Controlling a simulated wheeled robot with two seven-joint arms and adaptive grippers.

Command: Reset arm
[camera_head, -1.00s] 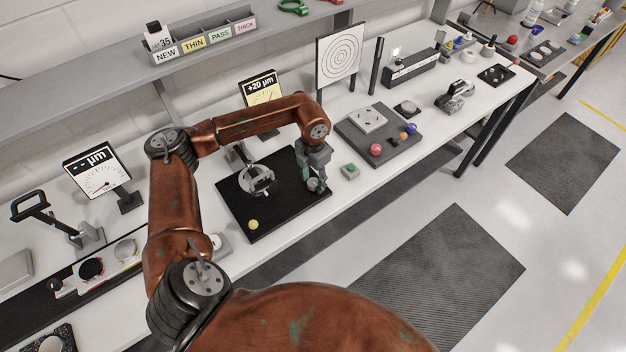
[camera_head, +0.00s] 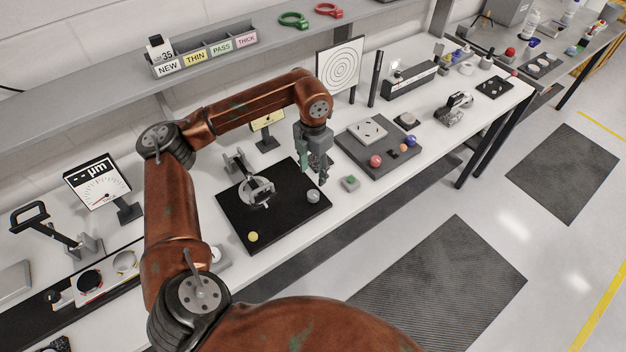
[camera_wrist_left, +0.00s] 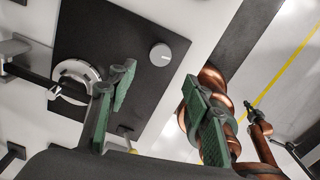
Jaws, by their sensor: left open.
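My left gripper (camera_head: 320,178) hangs empty above the back right edge of a black mat (camera_head: 235,222) on the bench. Its green-padded fingers (camera_wrist_left: 160,88) are spread apart in the left wrist view, with nothing between them. A small grey cylinder (camera_head: 313,196) stands on the mat just below and apart from the fingers; it also shows in the left wrist view (camera_wrist_left: 160,54). A ring-shaped metal fixture (camera_head: 258,191) stands on the mat, left of the gripper. My right gripper does not show.
A dial display (camera_head: 97,185) stands left. A shelf (camera_head: 110,95) with labelled bins runs behind my raised arm.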

